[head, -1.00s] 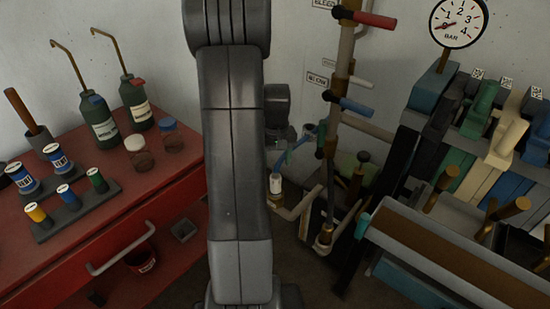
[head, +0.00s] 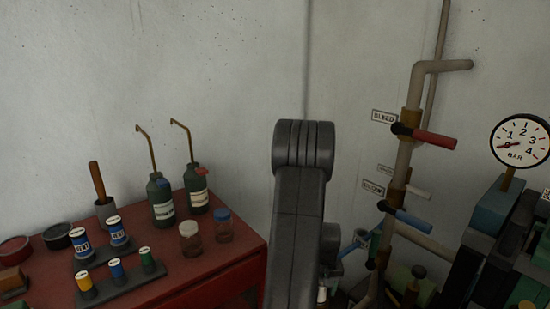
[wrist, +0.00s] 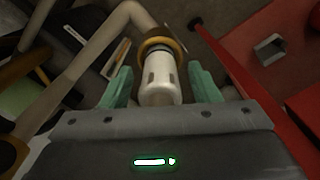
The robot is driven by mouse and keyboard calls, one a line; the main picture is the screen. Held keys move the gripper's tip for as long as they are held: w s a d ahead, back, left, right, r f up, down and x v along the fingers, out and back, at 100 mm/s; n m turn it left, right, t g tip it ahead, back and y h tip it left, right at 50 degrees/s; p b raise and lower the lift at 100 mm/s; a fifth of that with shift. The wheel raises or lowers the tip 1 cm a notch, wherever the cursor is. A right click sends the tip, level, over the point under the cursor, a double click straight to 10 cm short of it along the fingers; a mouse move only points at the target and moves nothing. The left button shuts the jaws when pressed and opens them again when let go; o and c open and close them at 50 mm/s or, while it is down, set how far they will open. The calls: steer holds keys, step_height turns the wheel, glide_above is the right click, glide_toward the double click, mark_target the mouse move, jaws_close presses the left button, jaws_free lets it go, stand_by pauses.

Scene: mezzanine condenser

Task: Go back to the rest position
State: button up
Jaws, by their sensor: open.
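My gripper (wrist: 161,70) shows in the wrist view with its two teal fingers apart. A white cylindrical fitting (wrist: 160,90) with dark slots stands between or just beyond them, with a gap visible on each side. A brass collar (wrist: 155,42) joins it to a pale bent pipe (wrist: 100,35). In the head view my arm rises in the middle and hides most of the gripper area. A small white piece (head: 322,295), likely the same fitting, shows just right of the arm at the bottom edge.
A red cabinet (head: 225,262) at left carries bottles, jars and several labelled cans. At right stand valve pipes with a red lever (head: 435,139) and a blue lever (head: 412,221), and a pressure gauge (head: 520,141). The wall above is bare.

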steer(key=shift+r+p, duration=0.45)
steer(key=shift+r, duration=0.8)
